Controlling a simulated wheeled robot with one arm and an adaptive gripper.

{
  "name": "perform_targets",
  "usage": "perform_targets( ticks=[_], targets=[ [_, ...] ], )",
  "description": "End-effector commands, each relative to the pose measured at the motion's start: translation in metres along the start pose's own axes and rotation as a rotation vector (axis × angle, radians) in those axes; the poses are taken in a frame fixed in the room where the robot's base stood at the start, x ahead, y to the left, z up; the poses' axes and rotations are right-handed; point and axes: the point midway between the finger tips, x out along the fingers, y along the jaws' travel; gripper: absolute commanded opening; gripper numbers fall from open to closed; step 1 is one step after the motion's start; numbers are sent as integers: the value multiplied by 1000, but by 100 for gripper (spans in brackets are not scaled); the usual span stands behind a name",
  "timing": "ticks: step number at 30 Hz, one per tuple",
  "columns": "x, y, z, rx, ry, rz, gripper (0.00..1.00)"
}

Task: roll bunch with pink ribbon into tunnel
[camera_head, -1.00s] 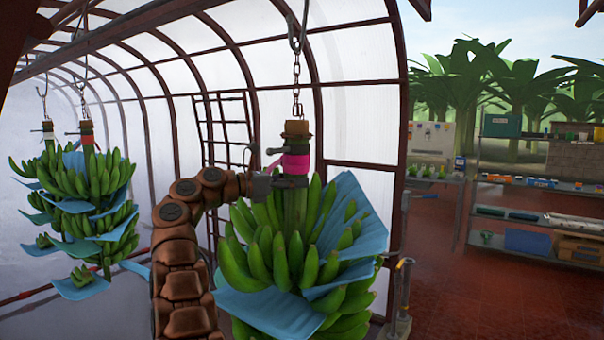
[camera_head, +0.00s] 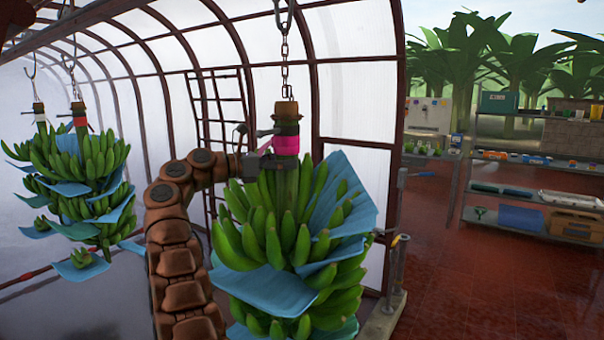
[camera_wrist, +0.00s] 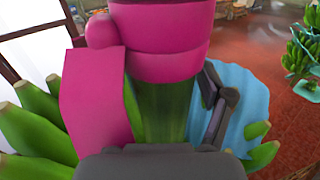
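The green banana bunch (camera_head: 262,235) hangs by its stem from a chain and hook, with blue sheets among its fruit. The pink ribbon (camera_head: 286,145) is wrapped round its stem below a brown top; it fills the upper middle of the wrist view (camera_wrist: 160,55), with a loose tail at left. My gripper (camera_head: 284,161) is at the stem (camera_wrist: 163,112), just below the ribbon, and looks shut around it. One dark finger shows right of the stem in the wrist view; the other is hidden behind the ribbon tail. The tunnel (camera_head: 350,100) has brown arches and pale sheeting, behind the bunch.
Other bunches hang at left, one with a red ribbon (camera_head: 80,121) and one with a white ribbon (camera_head: 41,118). A brown overhead rail (camera_head: 130,20) runs along the upper left. A post (camera_head: 395,270) stands right of the bunch. Shelves (camera_head: 530,190) are farther right; red floor between is clear.

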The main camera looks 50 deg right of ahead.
Motion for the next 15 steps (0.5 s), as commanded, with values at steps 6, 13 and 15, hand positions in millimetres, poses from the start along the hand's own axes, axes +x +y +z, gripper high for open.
perform_targets(
  ticks=[6,13,15],
  targets=[
    [0,0,1,0,0,-1,84],
    [-9,0,1,1,-1,1,84],
    [-18,-1,2,2,-1,2,84]
  ],
)
